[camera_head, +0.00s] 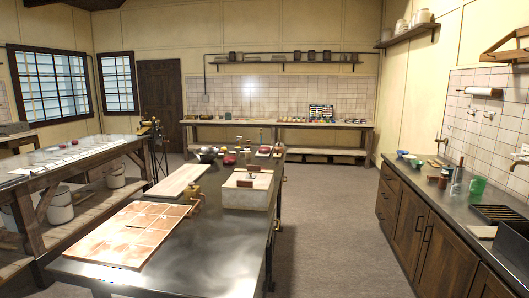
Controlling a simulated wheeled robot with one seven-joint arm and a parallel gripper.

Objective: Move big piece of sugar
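A flat orange-brown slab with grid lines (130,232) lies on the near left part of the dark metal table (215,262). I cannot tell whether this slab is the big piece of sugar or a board or tiles. No other thing in view is clearly a big piece of sugar. A small brass device (193,194), perhaps the drop roller, stands at the slab's far right corner. My gripper is not in view.
A pale board (178,180) and a whitish box (247,198) stand on the metal table, with bowls (208,155) farther back. A long bench (60,165) runs along the left, a counter (425,200) along the right. The floor (330,230) between table and counter is clear.

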